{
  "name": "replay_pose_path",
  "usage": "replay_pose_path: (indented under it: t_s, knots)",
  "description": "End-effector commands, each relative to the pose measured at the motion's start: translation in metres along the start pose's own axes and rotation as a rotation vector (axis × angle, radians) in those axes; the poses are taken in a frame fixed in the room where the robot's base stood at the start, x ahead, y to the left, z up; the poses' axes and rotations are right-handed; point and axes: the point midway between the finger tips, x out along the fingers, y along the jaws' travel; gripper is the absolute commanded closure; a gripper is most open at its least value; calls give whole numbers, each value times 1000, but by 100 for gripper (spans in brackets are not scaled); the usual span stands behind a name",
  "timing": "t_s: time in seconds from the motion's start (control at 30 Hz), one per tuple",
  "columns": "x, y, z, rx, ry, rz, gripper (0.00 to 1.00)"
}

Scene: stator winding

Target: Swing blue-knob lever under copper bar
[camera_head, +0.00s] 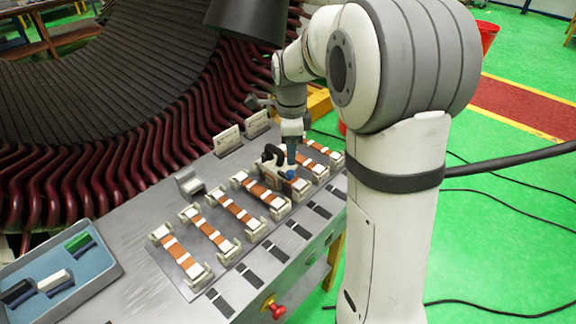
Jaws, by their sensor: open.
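A row of copper bars lies across the grey workbench, each resting between pale end blocks; the nearest copper bar (182,257) is at the lower left of the row. A small blue knob (290,175) shows near the right part of the row, close under my arm's end. The lever that carries it is too small to make out. My gripper (275,163) is dark and is at the far part of the row, over or beside a copper bar beside the blue knob. It is open. The gripper hides part of that bar, and I cannot tell whether it touches the knob.
A blue tray (101,252) with green, white and black blocks sits at the bench's left end. Two small white signs (227,141) stand behind the row. The large stator (110,100) with dark red coils borders the bench at the back. A red button (277,311) is on the front.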

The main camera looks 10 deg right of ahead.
Motion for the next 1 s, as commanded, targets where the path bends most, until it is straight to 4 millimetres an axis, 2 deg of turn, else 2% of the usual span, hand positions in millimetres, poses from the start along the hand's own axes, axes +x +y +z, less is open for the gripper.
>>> replay_pose_path:
  t_s: [0.3,0.43,0.8,1.0]
  knots:
    - [50,1,-1,0,1,5,57]
    - [64,1,-1,0,0,3,57]
    - [71,1,-1,0,0,0,57]
    - [71,1,-1,0,0,0,73]
